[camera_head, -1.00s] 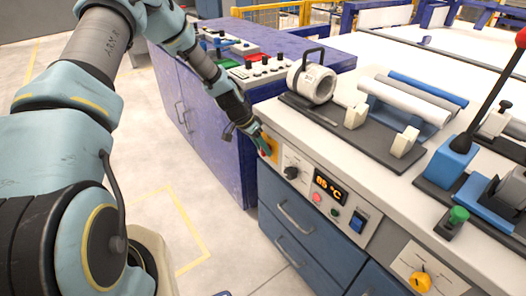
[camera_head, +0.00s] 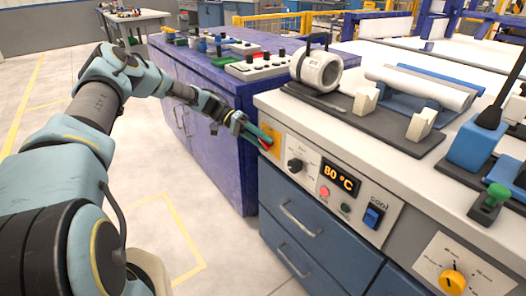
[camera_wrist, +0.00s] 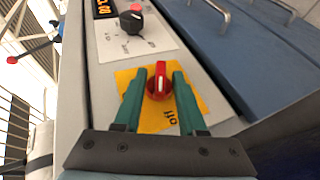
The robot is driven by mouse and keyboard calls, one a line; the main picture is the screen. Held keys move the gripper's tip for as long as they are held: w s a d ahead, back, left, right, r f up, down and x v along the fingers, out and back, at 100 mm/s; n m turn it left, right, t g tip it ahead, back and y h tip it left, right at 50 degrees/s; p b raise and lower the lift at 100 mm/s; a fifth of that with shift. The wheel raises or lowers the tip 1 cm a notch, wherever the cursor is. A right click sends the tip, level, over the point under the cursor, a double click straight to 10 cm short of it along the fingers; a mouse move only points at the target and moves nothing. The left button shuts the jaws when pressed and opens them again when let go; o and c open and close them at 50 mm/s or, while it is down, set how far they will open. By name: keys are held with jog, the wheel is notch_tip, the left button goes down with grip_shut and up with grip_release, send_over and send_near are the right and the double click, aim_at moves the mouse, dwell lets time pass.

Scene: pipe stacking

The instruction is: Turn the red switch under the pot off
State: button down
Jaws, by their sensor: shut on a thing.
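The red switch (camera_wrist: 159,84) is a rotary knob on a yellow plate (camera_wrist: 126,80) marked "off", in the middle of the wrist view. A white mark on the knob points up in that picture. My gripper (camera_wrist: 159,73) has its green fingers on either side of the knob, shut on it. In the head view the yellow plate (camera_head: 276,153) is at the left end of the bench's front panel, with my gripper (camera_head: 263,139) reaching it from the left and hiding most of the switch. The white pot (camera_head: 318,71) with a dark handle lies on the bench top above.
A black knob (camera_head: 295,166), an orange display (camera_head: 340,180) reading 80 °C and a blue rocker switch (camera_head: 373,216) are right of the plate. Blue drawers (camera_head: 305,215) are below. A purple cabinet (camera_head: 215,150) stands to the left.

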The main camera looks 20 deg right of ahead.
jog(key=g+b, duration=0.1)
jog(key=f+n+g+h+b, duration=0.1)
jog(key=b, duration=0.1)
jog(key=shift+b, duration=0.3)
jog(key=shift+r+g+h+b, duration=0.15)
jog(key=shift+g+h+b, duration=0.35)
jog(key=shift+g+b, duration=0.3)
jog(key=shift+r+n, duration=0.1)
jog(key=shift+n, duration=0.2)
jog(key=c, duration=0.9)
grip_release()
jog(key=shift+o, duration=0.2)
jog(key=b+v, duration=0.2)
jog(key=v, duration=0.8)
jog(key=shift+w+a, duration=0.2)
jog(key=shift+w, duration=0.15)
